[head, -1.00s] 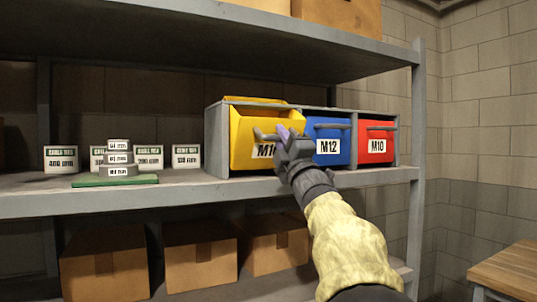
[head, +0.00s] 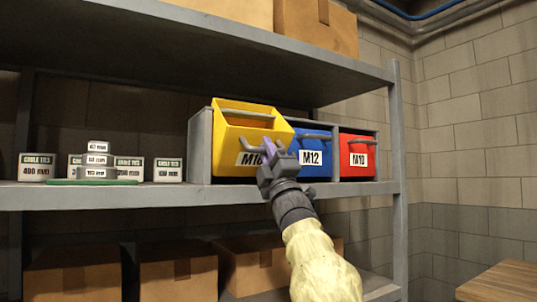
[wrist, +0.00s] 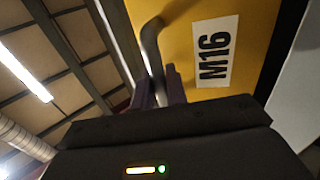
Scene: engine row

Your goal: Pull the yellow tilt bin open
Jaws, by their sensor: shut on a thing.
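The yellow tilt bin (head: 226,155), labelled M16, sits at the left of the grey bin rack. It is tilted forward, with its open top showing and its front leaning out past the blue bin. My gripper (head: 272,153) is at its front, over the right part of the label. In the wrist view the bin's yellow front (wrist: 262,40) fills the upper right. My gripper's fingers (wrist: 160,88) are shut on its grey bar handle (wrist: 151,45) near one end. The inside of the bin is mostly hidden.
The blue M12 bin (head: 317,165) and red M10 bin (head: 357,158) stand closed to the right. Cartons (head: 178,270) fill the shelf below.

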